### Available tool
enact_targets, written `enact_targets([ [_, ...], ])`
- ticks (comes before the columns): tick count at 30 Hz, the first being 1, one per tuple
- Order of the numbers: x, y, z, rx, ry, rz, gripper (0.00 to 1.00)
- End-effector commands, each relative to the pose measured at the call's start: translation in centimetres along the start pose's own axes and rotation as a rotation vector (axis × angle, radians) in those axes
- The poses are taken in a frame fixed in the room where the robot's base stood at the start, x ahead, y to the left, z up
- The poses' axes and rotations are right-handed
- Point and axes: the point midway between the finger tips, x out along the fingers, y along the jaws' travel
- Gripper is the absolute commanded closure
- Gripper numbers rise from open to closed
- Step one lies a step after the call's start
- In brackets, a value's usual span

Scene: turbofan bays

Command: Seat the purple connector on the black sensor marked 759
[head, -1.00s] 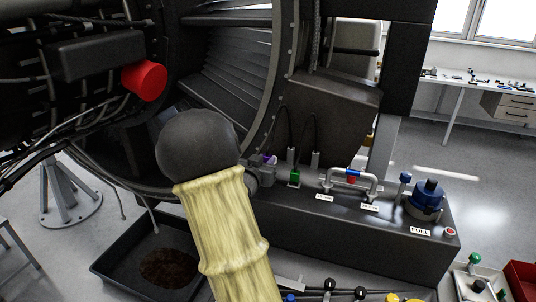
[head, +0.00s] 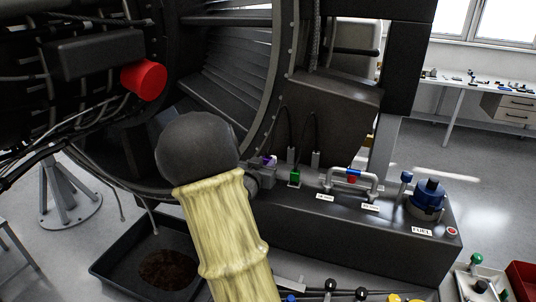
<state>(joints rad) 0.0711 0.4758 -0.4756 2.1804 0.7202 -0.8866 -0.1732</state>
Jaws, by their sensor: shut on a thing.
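My gripper (head: 266,168) is small in the head view, partly hidden behind my own arm. It is shut on the purple connector (head: 269,160), which shows just above the grey fingers, at the left end of the dark ledge. The black sensor marked 759 cannot be made out, as no such marking is readable. Whether the connector touches anything besides the fingers cannot be told.
A green connector (head: 294,177) stands right of my gripper, with two grey cylinders on dark cables nearby. A silver pipe with a red-and-blue fitting (head: 352,176) and a blue-topped fuel unit (head: 426,200) stand further right. A black tray (head: 117,270) lies lower left.

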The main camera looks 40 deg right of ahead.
Motion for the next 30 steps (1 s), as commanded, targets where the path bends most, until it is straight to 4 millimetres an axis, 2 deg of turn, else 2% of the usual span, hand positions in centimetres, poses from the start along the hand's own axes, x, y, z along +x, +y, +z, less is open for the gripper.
enact_targets([
  [30,0.16,-0.01,1.14,0.000,0.000,0.000,0.98],
])
